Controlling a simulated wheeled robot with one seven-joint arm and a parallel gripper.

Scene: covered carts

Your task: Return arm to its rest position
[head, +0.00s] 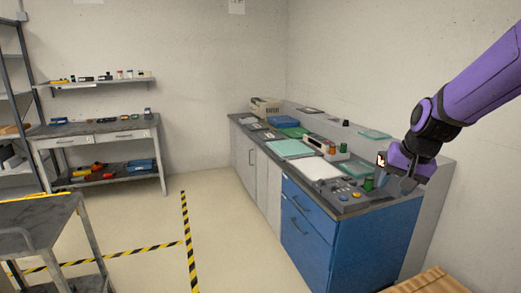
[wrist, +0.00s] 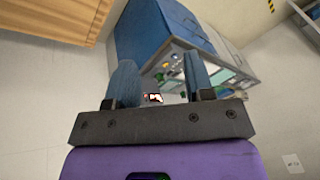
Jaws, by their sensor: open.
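My arm, with purple links, reaches in from the upper right of the head view. My gripper (head: 400,181) is above the near right end of the counter (head: 352,208). In the wrist view my gripper (wrist: 160,75) has its two blue-grey fingers spread apart. A small red and white patch (wrist: 152,98) shows between the fingers; I cannot tell what it is or whether it is near them. No held object is clear to see.
The counter's blue drawer cabinet (head: 310,225) stands below my gripper. Papers, trays and small parts lie on its top. A wooden crate or pallet (head: 430,282) is at the lower right. A grey cart (head: 40,235) is at the left. Open floor (head: 235,235) lies between.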

